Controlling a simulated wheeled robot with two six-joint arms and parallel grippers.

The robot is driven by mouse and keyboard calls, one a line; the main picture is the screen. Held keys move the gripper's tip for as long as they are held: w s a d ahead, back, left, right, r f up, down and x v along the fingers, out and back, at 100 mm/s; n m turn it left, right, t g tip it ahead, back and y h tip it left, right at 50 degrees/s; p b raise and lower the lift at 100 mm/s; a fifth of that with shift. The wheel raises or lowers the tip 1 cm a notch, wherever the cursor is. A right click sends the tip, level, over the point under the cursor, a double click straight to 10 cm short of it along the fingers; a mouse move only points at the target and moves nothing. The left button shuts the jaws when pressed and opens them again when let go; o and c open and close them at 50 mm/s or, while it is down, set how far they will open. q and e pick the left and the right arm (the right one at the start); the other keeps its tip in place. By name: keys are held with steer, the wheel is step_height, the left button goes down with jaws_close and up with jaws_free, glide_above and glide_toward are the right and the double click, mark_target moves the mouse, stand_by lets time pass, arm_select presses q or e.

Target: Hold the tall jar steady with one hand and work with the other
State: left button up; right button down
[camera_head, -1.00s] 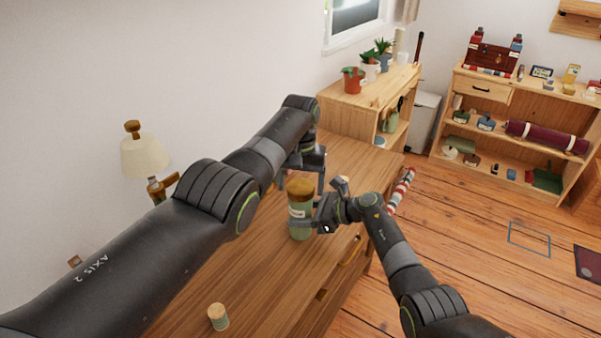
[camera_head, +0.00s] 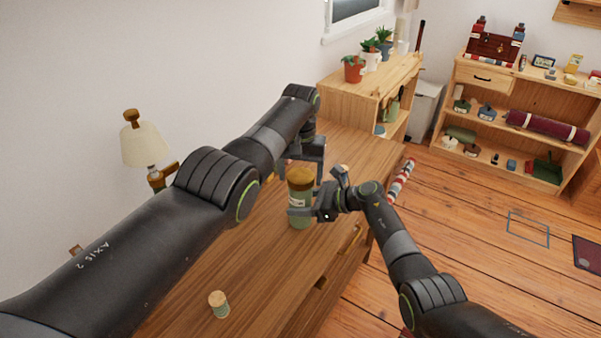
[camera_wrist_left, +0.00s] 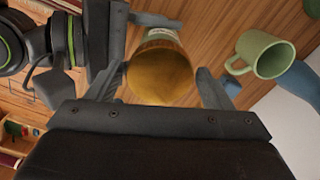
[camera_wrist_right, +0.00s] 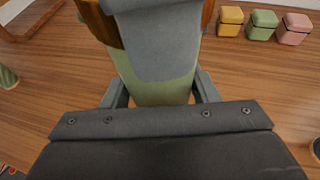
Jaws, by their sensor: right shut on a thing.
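The tall jar is green with a pale label and a brown lid. It stands upright on the wooden dresser top in the head view (camera_head: 299,194). My right gripper (camera_head: 302,211) is shut on its body from the right, one finger crossing its front. In the right wrist view the jar (camera_wrist_right: 160,92) fills the gap between the fingers. My left gripper (camera_head: 301,179) is above the jar, pointing down and open. In the left wrist view the lid (camera_wrist_left: 160,72) shows between its spread fingers. I cannot tell whether they touch it.
A small corked jar (camera_head: 219,304) stands on the near dresser top (camera_head: 255,270). A lamp (camera_head: 145,145) is by the wall. The left wrist view shows a green mug (camera_wrist_left: 262,53) near the tall jar.

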arm_select(q)
steer(key=shift+o, duration=0.9)
step_height(320, 180, up, 12)
arm_select(e)
steer(key=shift+c, duration=2.3)
jaws_free()
steer(key=shift+d, duration=0.15)
